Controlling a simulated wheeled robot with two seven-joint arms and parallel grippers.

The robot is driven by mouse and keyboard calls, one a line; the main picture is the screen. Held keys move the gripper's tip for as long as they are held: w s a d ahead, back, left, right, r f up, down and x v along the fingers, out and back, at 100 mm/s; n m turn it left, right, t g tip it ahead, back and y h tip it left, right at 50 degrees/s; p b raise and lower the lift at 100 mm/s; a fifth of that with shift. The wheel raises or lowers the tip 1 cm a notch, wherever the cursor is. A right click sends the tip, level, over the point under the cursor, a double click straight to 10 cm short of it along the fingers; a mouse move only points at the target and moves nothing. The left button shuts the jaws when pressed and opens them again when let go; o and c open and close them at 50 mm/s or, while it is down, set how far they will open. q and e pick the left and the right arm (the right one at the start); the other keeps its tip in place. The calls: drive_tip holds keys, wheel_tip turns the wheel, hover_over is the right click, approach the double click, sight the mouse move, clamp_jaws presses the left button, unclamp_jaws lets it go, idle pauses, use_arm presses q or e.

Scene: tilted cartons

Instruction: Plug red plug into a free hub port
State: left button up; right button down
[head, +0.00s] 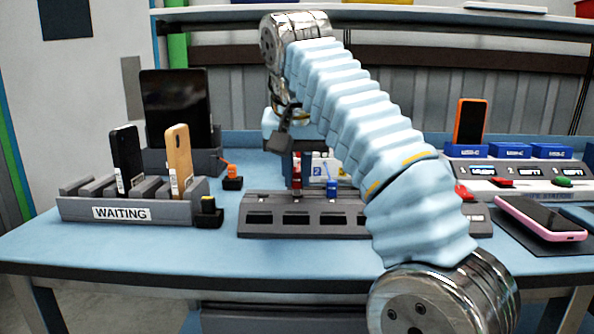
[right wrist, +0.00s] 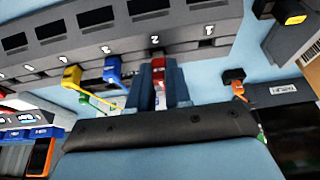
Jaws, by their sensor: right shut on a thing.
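The grey hub (head: 262,203) lies across the middle of the table; in the right wrist view its numbered edge (right wrist: 185,38) runs along the top. I cannot tell whether the plug touches the port. A blue plug (head: 331,187) and a yellow plug (right wrist: 71,76) sit at the hub edge, at neighbouring numbers. My left gripper is not in view.
A grey rack labelled WAITING (head: 122,213) holds two phones at left. An orange plug (head: 231,171) and a black-and-yellow plug (head: 208,205) stand between rack and hub. A dark tablet (head: 176,105) stands behind. A charging station (head: 510,175) and pink phone (head: 540,218) are at right.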

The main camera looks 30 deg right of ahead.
drive_tip(key=shift+f+b, duration=0.7)
drive_tip(key=shift+f, duration=0.05)
idle(0.6)
drive_tip(key=c, duration=1)
unclamp_jaws()
drive_tip(key=shift+o, duration=0.5)
drive_tip(key=o, duration=0.3)
